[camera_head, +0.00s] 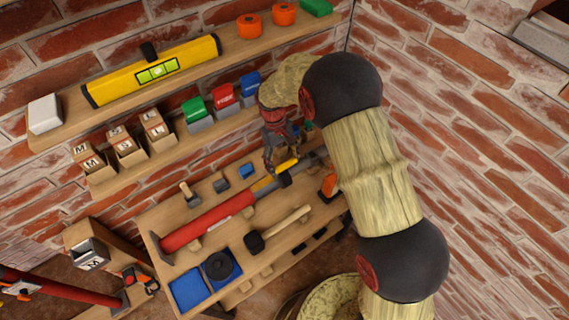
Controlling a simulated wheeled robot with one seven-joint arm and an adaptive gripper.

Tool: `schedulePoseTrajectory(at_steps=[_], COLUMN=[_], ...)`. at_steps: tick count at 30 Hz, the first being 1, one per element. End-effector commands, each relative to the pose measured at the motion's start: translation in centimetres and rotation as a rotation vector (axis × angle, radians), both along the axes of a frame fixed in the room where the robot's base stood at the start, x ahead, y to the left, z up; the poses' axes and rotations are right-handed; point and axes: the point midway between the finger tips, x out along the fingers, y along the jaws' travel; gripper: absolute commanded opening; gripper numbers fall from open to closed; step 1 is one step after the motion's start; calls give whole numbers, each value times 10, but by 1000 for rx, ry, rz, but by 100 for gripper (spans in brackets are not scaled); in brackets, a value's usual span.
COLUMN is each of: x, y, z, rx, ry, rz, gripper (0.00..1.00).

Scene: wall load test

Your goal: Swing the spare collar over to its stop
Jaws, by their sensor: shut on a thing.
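A red prop (208,222) lies slantwise on the wooden bench, with a yellow section and a grey inner tube toward the right. A small yellow piece (287,164) with a dark end stands up near the yellow section; it looks like the handle of the spare collar. My gripper (282,164) is over this part of the prop, pointing down, and appears shut on the yellow piece. The gripper's fingers hide part of the piece and tube. I cannot make out which part is the stop.
A hammer (280,228) lies in front of the prop. Blue trays (188,288), small blocks (221,185) and an orange-and-black tool (328,186) are nearby. Shelves behind hold a yellow level (152,70), coloured boxes (222,96) and marked bins (127,148). Brick walls close the corner.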

Motion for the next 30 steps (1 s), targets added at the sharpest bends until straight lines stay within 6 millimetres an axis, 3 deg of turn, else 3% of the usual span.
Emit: schedulePoseTrajectory(at_steps=[1, 2, 3, 12, 23, 30], x=[3, 3, 3, 0, -3, -26], y=[2, 2, 2, 0, -2, -18], z=[0, 0, 0, 0, -1, -10], rx=[5, 5, 4, 1, -1, -1], ry=[-9, -9, -8, -2, 1, 3], rz=[0, 0, 0, 0, 0, -1], gripper=[22, 68, 70, 86, 86, 86])
